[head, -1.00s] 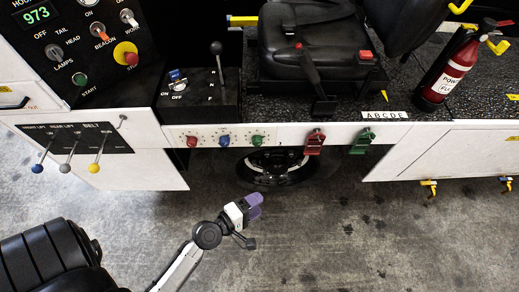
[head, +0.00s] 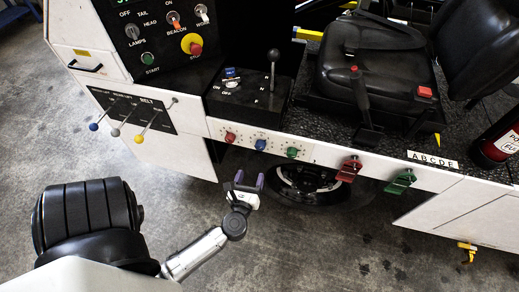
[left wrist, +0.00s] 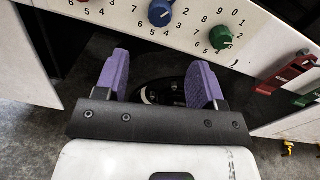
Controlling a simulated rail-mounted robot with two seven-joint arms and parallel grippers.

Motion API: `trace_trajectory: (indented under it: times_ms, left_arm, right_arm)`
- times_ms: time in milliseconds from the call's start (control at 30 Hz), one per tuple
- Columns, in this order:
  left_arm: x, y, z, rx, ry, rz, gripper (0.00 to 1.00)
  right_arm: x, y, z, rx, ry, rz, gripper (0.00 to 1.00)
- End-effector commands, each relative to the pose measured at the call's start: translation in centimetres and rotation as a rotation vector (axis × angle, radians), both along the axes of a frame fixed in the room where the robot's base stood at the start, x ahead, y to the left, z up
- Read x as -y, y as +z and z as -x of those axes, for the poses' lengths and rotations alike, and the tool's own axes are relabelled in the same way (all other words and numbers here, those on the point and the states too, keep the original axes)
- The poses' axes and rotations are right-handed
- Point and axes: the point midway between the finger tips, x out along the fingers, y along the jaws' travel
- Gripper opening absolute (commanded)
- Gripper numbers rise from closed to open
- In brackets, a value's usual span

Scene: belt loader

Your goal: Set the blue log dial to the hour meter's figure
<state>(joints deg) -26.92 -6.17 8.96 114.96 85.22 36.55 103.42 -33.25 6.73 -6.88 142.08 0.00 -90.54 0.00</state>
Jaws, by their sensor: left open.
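The blue log dial (head: 261,145) sits between a red dial (head: 230,137) and a green dial (head: 292,152) on a white numbered strip. The blue dial also shows at the top of the left wrist view (left wrist: 160,12), partly cut off, with the green dial (left wrist: 221,37) to its right. I cannot tell its setting. The hour meter (head: 124,2) is almost wholly cut off at the top of the head view. My left gripper (head: 249,182), with purple fingers, is open and empty, below the blue dial and apart from it. My right gripper is out of view.
Levers with blue, grey and yellow knobs (head: 139,138) stick out at the left. A red clip (head: 349,169) and a green clip (head: 400,182) hang right of the dials. A wheel (head: 300,178) lies behind the strip. The floor in front is clear.

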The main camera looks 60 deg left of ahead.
Motion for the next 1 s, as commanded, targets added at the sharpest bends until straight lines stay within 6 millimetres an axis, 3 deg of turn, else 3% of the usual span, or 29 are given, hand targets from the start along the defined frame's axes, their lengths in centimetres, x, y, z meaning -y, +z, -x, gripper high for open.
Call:
trace_trajectory:
  times_ms: [500, 1000]
  left_arm:
    - [-6.6, 0.1, -6.2, 0.000, -0.003, -0.003, 0.63]
    - [-8.5, 0.0, -8.0, -0.002, -0.002, -0.002, 0.63]
  right_arm:
    - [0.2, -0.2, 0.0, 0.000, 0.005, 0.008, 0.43]
    - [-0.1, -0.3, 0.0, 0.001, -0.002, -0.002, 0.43]
